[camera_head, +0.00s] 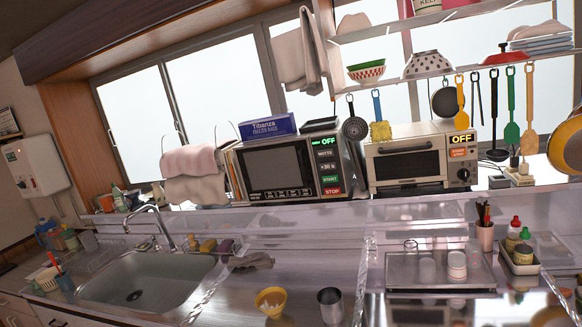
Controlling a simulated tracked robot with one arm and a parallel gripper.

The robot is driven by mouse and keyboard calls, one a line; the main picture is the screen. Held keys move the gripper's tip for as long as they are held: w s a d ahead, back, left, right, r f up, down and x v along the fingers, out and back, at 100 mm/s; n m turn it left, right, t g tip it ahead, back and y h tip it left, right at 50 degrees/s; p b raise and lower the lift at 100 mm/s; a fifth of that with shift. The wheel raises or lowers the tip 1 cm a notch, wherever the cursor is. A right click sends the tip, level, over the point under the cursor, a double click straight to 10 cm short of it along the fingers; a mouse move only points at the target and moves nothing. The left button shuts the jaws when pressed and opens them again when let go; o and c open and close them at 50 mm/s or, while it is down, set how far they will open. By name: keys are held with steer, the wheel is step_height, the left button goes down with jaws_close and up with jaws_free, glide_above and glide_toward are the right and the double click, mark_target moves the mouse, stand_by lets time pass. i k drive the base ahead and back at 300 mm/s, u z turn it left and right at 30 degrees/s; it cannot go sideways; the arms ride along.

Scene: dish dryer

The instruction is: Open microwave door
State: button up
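The microwave (313,148) stands on the back ledge behind the counter, near the middle of the view. I cannot make out a separate handle. My gripper does not show in this view, and nothing blocks the front of the microwave.
A blue freezer-bag box (267,126) lies on the microwave. A toaster oven (407,163) stands to its right, and towels (190,172) hang to its left. The counter before it holds a sink (148,280), a yellow cup (271,301), a metal cup (330,304) and a tray (403,272).

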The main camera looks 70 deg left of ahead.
mark_target(274, 171)
steer(key=u, duration=0.55)
steer(key=i, duration=1.2)
steer(key=u, duration=0.95)
steer(key=i, duration=0.45)
steer(key=u, duration=0.2)
steer(key=k, duration=0.95)
steer(key=u, duration=0.15)
steer(key=i, duration=0.95)
steer(key=z, duration=0.05)
